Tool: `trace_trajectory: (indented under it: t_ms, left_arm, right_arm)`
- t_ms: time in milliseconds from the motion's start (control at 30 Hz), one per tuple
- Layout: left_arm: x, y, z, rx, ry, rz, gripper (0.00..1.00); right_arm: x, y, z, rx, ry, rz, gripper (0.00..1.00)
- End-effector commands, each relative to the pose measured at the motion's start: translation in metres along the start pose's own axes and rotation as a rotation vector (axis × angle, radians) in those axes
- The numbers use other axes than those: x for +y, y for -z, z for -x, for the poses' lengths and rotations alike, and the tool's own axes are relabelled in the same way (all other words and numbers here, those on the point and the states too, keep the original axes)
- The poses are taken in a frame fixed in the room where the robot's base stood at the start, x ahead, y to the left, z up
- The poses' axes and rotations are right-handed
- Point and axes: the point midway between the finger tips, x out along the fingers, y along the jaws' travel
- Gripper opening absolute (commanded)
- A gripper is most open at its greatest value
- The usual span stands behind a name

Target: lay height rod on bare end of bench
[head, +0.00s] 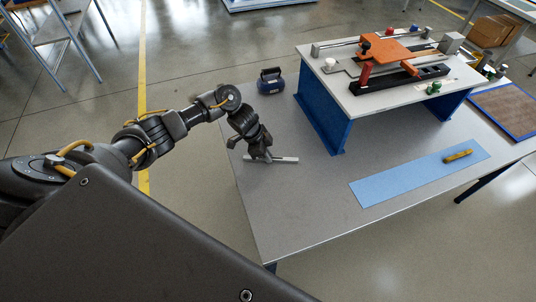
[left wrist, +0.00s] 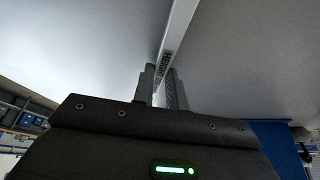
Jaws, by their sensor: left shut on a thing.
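The height rod (head: 287,160) is a thin pale grey bar over the left end of the grey bench (head: 285,205). My left gripper (head: 262,157) is shut on the rod, pointing down at the bench top. The rod looks level, but I cannot tell whether it rests on the surface or is just above it. My right gripper is not in view.
A blue-legged raised fixture (head: 325,110) with an orange clamp (head: 398,49) stands on the bench. A dark blue object with a handle (head: 270,81) is behind the rod. A blue mat (head: 400,180) with a yellow tool (head: 458,155) lies at right. Bench top before the rod is clear.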

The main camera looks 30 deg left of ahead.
Motion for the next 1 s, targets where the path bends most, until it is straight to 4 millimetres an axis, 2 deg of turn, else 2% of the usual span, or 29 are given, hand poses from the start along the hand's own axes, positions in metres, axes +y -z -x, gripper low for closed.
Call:
trace_trajectory:
  t_ms: [33,200,567,667,1000]
  left_arm:
    - [0.0,-0.001,-0.002,0.0,-0.001,0.0,0.15]
    - [0.0,0.0,-0.001,0.0,-0.001,0.0,0.36]
    - [0.0,0.001,0.005,0.0,0.0,-0.002,0.36]
    - [-0.001,0.001,0.018,0.002,0.001,-0.004,0.36]
    - [-0.001,0.001,0.09,-0.001,0.004,-0.003,0.36]
  right_arm:
    - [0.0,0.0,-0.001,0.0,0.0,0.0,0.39]
    - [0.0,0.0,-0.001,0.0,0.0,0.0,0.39]
    - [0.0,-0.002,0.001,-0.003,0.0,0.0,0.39]
    - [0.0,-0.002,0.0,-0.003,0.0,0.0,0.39]
    - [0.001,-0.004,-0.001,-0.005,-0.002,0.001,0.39]
